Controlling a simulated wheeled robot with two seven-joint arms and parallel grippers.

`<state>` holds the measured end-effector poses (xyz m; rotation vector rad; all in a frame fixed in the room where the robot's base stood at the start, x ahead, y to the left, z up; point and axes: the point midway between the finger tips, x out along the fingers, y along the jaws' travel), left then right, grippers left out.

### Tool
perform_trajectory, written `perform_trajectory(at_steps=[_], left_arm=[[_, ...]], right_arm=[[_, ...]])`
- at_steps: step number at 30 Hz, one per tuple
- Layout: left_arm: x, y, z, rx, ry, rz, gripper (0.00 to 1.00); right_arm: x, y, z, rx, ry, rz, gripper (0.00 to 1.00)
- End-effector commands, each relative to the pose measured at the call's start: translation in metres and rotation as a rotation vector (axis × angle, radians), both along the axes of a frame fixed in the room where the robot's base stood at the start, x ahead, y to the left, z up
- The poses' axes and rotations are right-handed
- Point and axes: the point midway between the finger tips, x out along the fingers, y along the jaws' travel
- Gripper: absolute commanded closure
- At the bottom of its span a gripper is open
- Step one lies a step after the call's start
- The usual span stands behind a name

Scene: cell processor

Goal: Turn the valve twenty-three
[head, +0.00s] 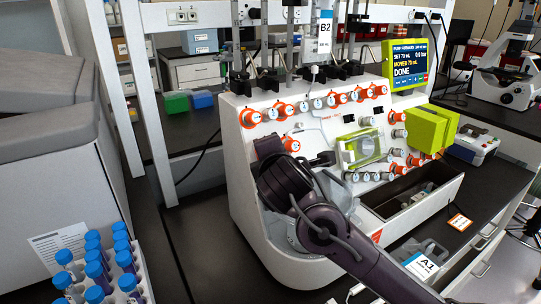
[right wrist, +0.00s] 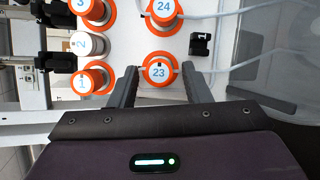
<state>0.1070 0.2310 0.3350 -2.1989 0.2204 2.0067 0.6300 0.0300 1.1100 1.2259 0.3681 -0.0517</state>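In the right wrist view, valve 23 (right wrist: 158,73) is a round white knob with an orange ring on the white panel. My right gripper (right wrist: 160,77) is open, with one dark finger on each side of this knob. My left gripper is not in view.
Valve 24 (right wrist: 163,10) sits close above valve 23 in the right wrist view. Valves 1 (right wrist: 82,84) and 2 (right wrist: 84,44) are to the left. Clear tubes run at the right. The pump screen (head: 409,63) reads DONE. A rack of blue-capped tubes (head: 97,270) stands lower left.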

Motion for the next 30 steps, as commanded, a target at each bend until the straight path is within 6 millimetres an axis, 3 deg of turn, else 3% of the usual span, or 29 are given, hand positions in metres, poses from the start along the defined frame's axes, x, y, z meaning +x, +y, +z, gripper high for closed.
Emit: perform_trajectory(at_steps=[11,21,30], left_arm=[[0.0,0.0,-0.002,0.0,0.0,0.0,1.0],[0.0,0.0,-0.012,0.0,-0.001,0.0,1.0],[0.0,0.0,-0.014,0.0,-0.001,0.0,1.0]], right_arm=[[-0.006,-0.001,0.002,0.0,-0.002,0.002,0.54],[-0.057,-0.009,0.018,0.0,-0.004,0.002,0.54],[-0.074,-0.012,0.024,-0.001,-0.001,0.001,0.54]])
